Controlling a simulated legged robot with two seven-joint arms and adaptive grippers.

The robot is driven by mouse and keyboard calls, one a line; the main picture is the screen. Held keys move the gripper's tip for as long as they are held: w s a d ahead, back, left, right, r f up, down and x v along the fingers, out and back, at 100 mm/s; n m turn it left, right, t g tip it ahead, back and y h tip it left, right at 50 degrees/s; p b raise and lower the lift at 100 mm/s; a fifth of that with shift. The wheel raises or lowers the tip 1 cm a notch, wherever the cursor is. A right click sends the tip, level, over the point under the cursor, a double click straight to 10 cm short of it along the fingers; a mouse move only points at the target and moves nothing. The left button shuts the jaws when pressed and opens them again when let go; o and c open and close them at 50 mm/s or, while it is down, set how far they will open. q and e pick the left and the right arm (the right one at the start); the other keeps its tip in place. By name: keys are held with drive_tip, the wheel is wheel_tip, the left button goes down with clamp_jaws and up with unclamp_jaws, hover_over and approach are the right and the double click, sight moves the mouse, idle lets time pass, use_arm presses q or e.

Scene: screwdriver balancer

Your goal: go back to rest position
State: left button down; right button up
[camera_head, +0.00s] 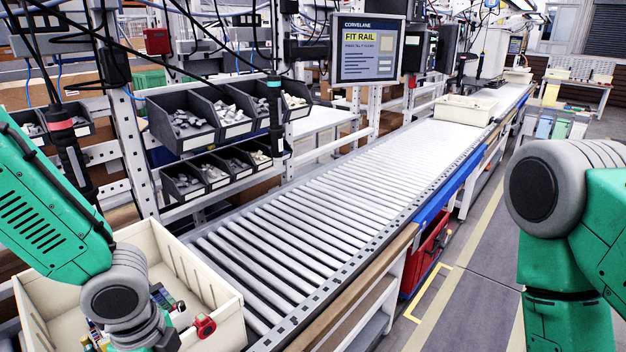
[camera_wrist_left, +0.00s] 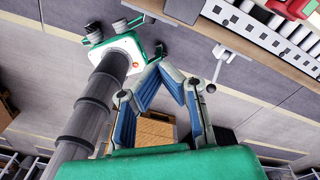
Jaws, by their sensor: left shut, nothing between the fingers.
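My left gripper (camera_wrist_left: 162,68) shows in the left wrist view, with its two blue-padded fingers angled together at the tips and nothing between them. It hangs above the floor, apart from the conveyor edge at the top right. In the head view my left arm comes in from the left and bends over the cream crate (camera_head: 205,270); its gripper is out of sight there. My right arm is at the right edge of the head view, over the aisle, and its gripper is not visible. Two screwdrivers hang, one on the left (camera_head: 72,150) and one by the bins (camera_head: 275,115).
The roller conveyor (camera_head: 290,230) runs away to the back right, with its near rollers bare. Another crate (camera_head: 465,110) stands far along it. Grey part bins (camera_head: 190,120) stand behind it. A screen (camera_head: 368,48) hangs above. The aisle floor (camera_head: 480,290) is clear.

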use_arm(q)
drive_tip(key=s+d+f+n+g+h+b, duration=0.1)
drive_tip(key=s+f+n+b, duration=0.35)
drive_tip(key=f, duration=0.55)
drive_tip(key=s+d+f+n+h+b, duration=0.1)
drive_tip(key=s+f+n+b, duration=0.4)
drive_tip(key=f, duration=0.4)
drive_tip(key=s+a+f+n+t+y+b, duration=0.1)
drive_tip(key=s+a+f+n+b, duration=0.1)
drive_tip(key=f, duration=0.4)
drive_tip(key=s+a+f+n+y+b, duration=0.1)
drive_tip(key=s+a+f+n+b, duration=0.2)
drive_tip(key=a+f+n, duration=0.2)
drive_tip(key=shift+s+f+n+t, duration=0.4)
drive_tip(key=shift+f+n, duration=0.3)
drive_tip(key=shift+n, duration=0.35)
